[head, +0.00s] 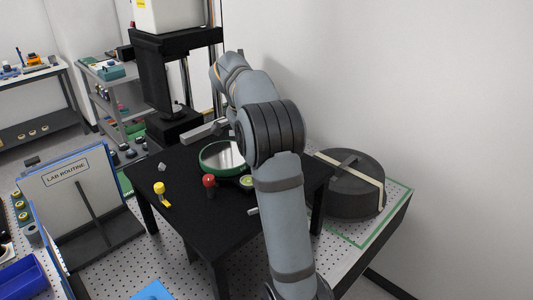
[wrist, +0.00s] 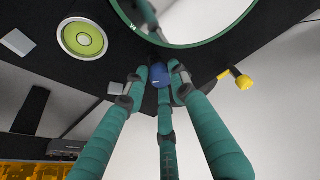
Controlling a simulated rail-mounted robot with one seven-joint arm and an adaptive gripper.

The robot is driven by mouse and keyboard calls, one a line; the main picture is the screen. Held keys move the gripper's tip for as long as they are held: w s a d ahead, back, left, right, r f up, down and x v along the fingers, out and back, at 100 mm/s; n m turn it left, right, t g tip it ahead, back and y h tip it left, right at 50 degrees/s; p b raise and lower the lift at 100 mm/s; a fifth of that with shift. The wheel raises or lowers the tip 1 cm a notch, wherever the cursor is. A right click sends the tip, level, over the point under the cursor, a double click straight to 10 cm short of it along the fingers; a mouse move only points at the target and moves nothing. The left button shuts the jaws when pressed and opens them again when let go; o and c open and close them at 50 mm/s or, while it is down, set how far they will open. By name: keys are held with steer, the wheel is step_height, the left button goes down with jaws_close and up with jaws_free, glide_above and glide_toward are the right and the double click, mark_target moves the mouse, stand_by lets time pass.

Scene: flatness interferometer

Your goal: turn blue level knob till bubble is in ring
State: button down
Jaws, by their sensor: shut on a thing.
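In the wrist view, the blue knob (wrist: 161,76) is between the green fingers of my gripper (wrist: 160,80), which is shut on it. The fingers cover most of it. The round level (wrist: 83,39) has a yellow-green face with a ring mark, at the upper left of the wrist view. My arm hides the blue knob and the gripper there.
A round mirror in a green rim (head: 204,164) lies on the black table (head: 180,205), near the level. A red knob (head: 209,181) and a yellow knob (head: 159,188) stand on the table. A dark strapped drum (head: 345,190) stands at the right.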

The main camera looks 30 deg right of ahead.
steer(key=shift+w+d+r, duration=0.2)
steer(key=shift+r, duration=0.15)
steer(key=c, duration=1.8)
jaws_free()
steer(key=o, duration=0.3)
steer(key=shift+f, duration=0.2)
steer(key=shift+a, duration=0.1)
steer(key=shift+v, duration=6)
